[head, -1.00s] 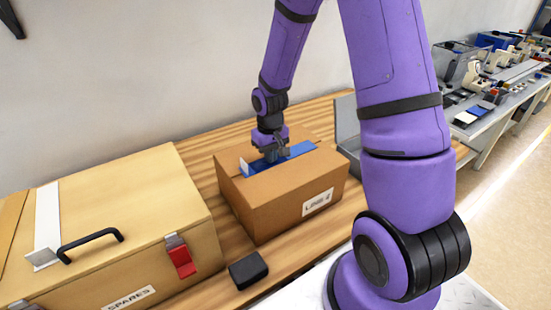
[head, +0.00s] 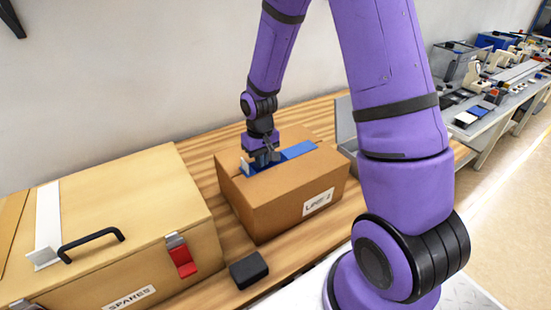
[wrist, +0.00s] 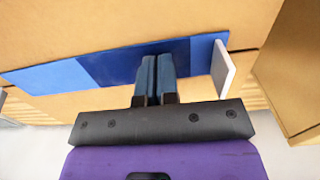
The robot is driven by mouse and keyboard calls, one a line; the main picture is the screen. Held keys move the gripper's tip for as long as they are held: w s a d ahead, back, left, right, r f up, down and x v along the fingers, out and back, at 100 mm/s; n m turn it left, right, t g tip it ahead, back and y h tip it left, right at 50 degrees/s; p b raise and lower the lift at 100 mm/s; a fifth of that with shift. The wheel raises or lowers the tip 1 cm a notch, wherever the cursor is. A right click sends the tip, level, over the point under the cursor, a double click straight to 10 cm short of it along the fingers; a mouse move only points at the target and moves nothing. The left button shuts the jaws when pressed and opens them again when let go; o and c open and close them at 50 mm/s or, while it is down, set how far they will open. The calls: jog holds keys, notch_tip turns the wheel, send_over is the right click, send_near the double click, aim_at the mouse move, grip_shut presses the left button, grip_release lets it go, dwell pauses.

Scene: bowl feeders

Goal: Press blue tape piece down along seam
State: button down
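The blue tape piece (head: 298,150) lies along the top seam of a brown cardboard box (head: 275,205). In the wrist view the tape (wrist: 50,77) runs across the picture in lighter and darker blue sections. A small white tab (wrist: 222,67) stands up at one end of the tape, the left end in the head view. My gripper (head: 261,163) points down over the tape near that end. In the wrist view its two fingers (wrist: 156,60) are together with nothing seen between them, the tips over the darker blue section. I cannot tell whether the tips touch it.
A tan case (head: 120,225) labelled SPARES, with a black handle (head: 92,243) and red latch (head: 180,260), stands left of the box. A small black block (head: 249,270) lies in front on the wooden table (head: 290,253). A grey panel (head: 346,125) stands behind right.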

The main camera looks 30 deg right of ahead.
aim_at(306, 146)
jog(key=shift+d+r, duration=0.2)
jog(key=shift+d, duration=2.55)
jog(key=shift+s+d+f, duration=0.1)
jog(key=shift+d+f, duration=0.1)
jog(key=shift+d, duration=1.25)
jog(key=shift+d+f, duration=0.15)
jog(key=shift+d, duration=1.25)
jog(key=shift+d+r, duration=0.2)
jog(key=shift+d, duration=2.5)
jog(key=shift+r, duration=3.55)
jog(key=shift+a, duration=0.1)
